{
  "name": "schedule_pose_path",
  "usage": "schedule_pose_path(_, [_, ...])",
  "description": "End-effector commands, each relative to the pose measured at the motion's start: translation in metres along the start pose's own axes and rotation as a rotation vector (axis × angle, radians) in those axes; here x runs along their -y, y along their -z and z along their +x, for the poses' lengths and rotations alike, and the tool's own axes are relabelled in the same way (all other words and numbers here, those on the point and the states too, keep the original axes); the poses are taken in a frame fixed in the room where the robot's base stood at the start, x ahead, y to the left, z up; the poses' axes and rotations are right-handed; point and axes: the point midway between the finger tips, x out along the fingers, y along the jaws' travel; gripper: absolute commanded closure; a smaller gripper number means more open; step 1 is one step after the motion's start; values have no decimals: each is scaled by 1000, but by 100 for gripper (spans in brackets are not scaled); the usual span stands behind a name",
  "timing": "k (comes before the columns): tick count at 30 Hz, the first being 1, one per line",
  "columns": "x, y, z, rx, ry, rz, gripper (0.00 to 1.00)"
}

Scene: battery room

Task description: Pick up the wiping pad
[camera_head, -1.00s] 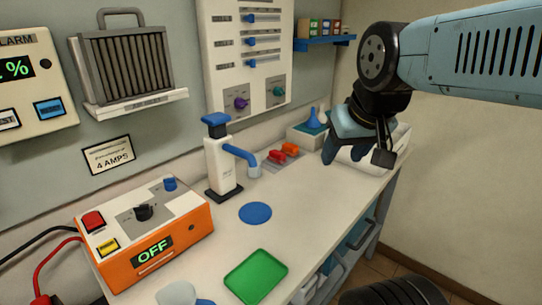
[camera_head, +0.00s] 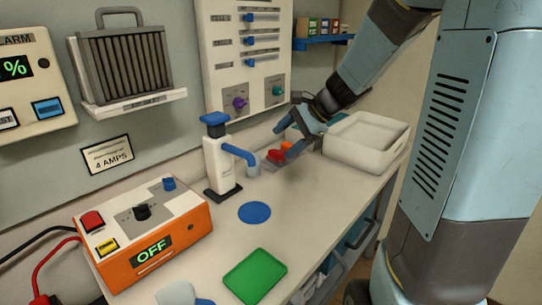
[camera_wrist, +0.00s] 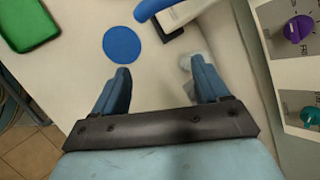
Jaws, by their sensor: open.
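No item is plainly marked as the wiping pad. A white and blue piece (camera_head: 180,294) lies at the counter's near edge, cut off by the bottom of the head view. A flat green rectangular piece with a raised rim (camera_head: 255,277) lies to its right; its corner shows top left in the wrist view (camera_wrist: 28,22). I cannot tell which of these is the pad. My gripper (camera_head: 296,130) is open and empty above the far part of the counter, near red and orange pieces (camera_head: 280,152). In the wrist view its fingers (camera_wrist: 158,66) are spread apart, far from both items.
A blue disc (camera_head: 255,212) lies flat on the counter (camera_head: 310,203). An orange box reading OFF (camera_head: 150,240) is at left. A white tray (camera_head: 366,140) sits far right.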

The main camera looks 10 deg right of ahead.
Motion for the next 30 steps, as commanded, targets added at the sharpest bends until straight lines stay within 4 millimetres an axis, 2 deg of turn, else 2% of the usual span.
schedule_pose_path(1, [7, 14, 8, 23, 22, 81, 26])
schedule_pose_path(6, [31, 57, 32, 101, 117, 355, 26])
schedule_pose_path(12, [53, 120, 56, 190, 235, 684, 26])
schedule_pose_path(18, [62, 188, 78, 272, 353, 996, 26])
schedule_pose_path(21, [62, 215, 85, 304, 401, 1115, 26])
schedule_pose_path(25, [62, 239, 91, 331, 443, 1217, 26])
schedule_pose_path(30, [63, 250, 98, 345, 464, 1266, 26])
